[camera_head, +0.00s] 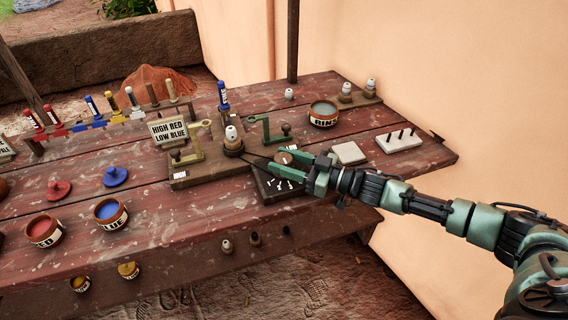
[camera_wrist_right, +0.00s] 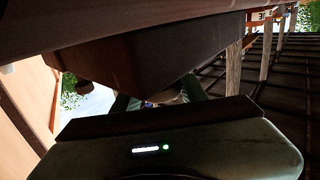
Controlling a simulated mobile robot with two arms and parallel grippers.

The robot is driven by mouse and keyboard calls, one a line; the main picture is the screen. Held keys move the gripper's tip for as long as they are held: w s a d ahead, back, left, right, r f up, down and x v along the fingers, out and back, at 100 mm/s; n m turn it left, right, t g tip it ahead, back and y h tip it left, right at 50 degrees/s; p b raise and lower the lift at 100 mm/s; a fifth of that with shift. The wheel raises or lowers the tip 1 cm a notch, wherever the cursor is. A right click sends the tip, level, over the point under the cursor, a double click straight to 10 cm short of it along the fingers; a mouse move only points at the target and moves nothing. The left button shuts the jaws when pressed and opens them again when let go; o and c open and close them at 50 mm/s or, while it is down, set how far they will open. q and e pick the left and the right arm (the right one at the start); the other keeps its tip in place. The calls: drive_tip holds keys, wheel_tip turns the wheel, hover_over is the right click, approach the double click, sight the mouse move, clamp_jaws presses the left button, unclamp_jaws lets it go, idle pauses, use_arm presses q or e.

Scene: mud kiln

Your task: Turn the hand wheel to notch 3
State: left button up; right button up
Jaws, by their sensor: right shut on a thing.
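The hand wheel, a small brown round piece (camera_head: 284,158), stands at a dark plate (camera_head: 270,191) with white marks near the front edge of the table. My right gripper (camera_head: 274,161) reaches in from the right, its green fingers on either side of the wheel and shut on it. The fingers hide part of the wheel, and I cannot tell which notch it is at. In the right wrist view the finger tips (camera_wrist_right: 158,100) are partly hidden behind a dark brown body. My left gripper is not in view.
A wooden base (camera_head: 205,172) with green brackets and a white-topped peg is just left of the wheel. A RINSE pot (camera_head: 323,113), a pale tile (camera_head: 349,152) and a pegged white block (camera_head: 399,144) stand behind and right. Paint pots (camera_head: 110,213) are at left.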

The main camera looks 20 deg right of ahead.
idle(0.3)
drive_tip(key=o, duration=1.4)
drive_tip(key=shift+c, duration=0.2)
drive_tip(key=b+v, duration=0.1)
drive_tip(key=v, duration=0.7)
